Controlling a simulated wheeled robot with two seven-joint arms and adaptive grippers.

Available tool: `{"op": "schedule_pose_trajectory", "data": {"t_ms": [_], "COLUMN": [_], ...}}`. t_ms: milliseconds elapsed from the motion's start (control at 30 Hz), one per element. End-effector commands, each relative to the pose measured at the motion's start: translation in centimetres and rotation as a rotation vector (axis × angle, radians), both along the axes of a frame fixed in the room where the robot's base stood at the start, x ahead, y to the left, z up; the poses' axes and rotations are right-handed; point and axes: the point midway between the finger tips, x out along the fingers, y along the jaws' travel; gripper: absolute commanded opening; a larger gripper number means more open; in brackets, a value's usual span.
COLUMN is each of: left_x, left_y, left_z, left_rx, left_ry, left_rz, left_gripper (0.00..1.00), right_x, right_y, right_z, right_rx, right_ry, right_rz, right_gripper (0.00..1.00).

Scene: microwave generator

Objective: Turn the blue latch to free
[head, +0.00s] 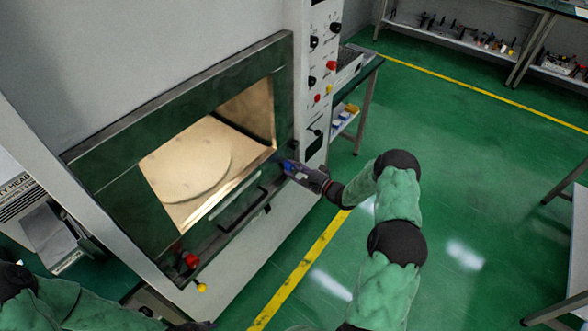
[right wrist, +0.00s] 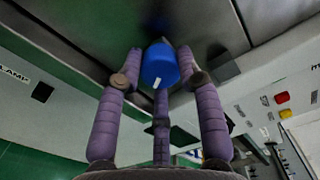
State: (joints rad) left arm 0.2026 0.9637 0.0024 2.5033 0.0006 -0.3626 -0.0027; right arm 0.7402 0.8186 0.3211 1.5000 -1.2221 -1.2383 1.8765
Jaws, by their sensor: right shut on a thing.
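The blue latch (head: 287,165) sits at the right end of the microwave's dark front frame. In the right wrist view it is a round blue knob (right wrist: 160,66) with a small white mark on its lower side. My right gripper (head: 293,168) is at the latch, and its purple fingers (right wrist: 160,80) are closed around the knob from both sides, with a third finger below. The gripper hides part of the latch in the head view. My left arm shows at the lower left of the head view, but its gripper is out of the picture.
The microwave's large window (head: 205,160) shows a lit chamber with a round plate (head: 187,168). A red knob (head: 190,261) is on the frame's lower left. A control panel (head: 322,60) rises above the latch. Open green floor (head: 470,170) lies to the right.

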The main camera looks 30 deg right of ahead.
Motion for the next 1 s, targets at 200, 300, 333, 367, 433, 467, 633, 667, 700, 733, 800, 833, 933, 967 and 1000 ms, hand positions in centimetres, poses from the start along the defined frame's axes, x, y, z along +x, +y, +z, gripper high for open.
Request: {"op": "schedule_pose_trajectory", "data": {"t_ms": [200,300,333,367,433,467,633,667,700,733,800,833,933,967,1000], "left_x": [0.0,0.0,0.0,-0.01,-0.01,0.0,0.0,0.0,0.0,0.0,0.0,0.0,0.01,0.01,0.01], "left_y": [0.0,0.0,0.0,-0.01,-0.01,0.0,0.0,0.0,0.0,0.0,0.0,0.0,0.0,0.0,0.0], "left_z": [-0.01,-0.01,-0.01,-0.01,-0.01,-0.01,-0.01,0.0,0.0,0.0,0.0,0.0,0.0,0.0,0.0], "left_rx": [0.0,0.0,0.0,0.0,0.0,0.0,0.0,0.0,0.0,0.0,0.0,0.0,0.0,0.0,0.0], "left_ry": [0.0,0.0,0.0,0.0,0.0,0.0,0.0,0.0,0.0,0.0,0.0,0.0,0.0,0.0,0.0], "left_rz": [0.0,0.0,0.0,0.0,0.0,0.0,0.0,0.0,0.0,0.0,0.0,0.0,0.0,0.0,0.0], "left_gripper": [0.48,0.48,0.48,0.48,0.48,0.48,0.48,0.48,0.48,0.48,0.48,0.48,0.48,0.48,0.48], "right_x": [-0.11,-0.11,-0.11,-0.12,-0.12,-0.11,-0.09,-0.07,-0.06,-0.06,-0.04,-0.04,-0.17,-0.29,-0.54], "right_y": [0.24,0.24,0.24,0.24,0.24,0.25,0.18,0.18,0.14,0.13,0.1,0.1,-0.01,-0.08,-0.23], "right_z": [-0.25,-0.25,-0.25,-0.26,-0.26,-0.26,-0.19,-0.17,-0.15,-0.13,-0.1,-0.09,-0.07,-0.08,-0.07], "right_rx": [0.018,0.018,0.018,0.018,0.017,0.017,0.017,0.016,0.016,0.015,0.015,0.014,0.014,0.014,0.014], "right_ry": [0.011,0.011,0.011,0.011,0.011,0.011,0.01,0.009,0.008,0.008,0.008,0.008,0.007,0.007,0.008], "right_rz": [0.004,0.004,0.004,0.004,0.004,0.004,0.002,0.002,0.002,0.002,0.001,0.001,0.0,0.0,-0.001], "right_gripper": [0.04,0.04,0.04,0.04,0.04,0.04,0.6,0.6,0.6,0.6,0.6,0.6,0.6,0.6,0.6]}}
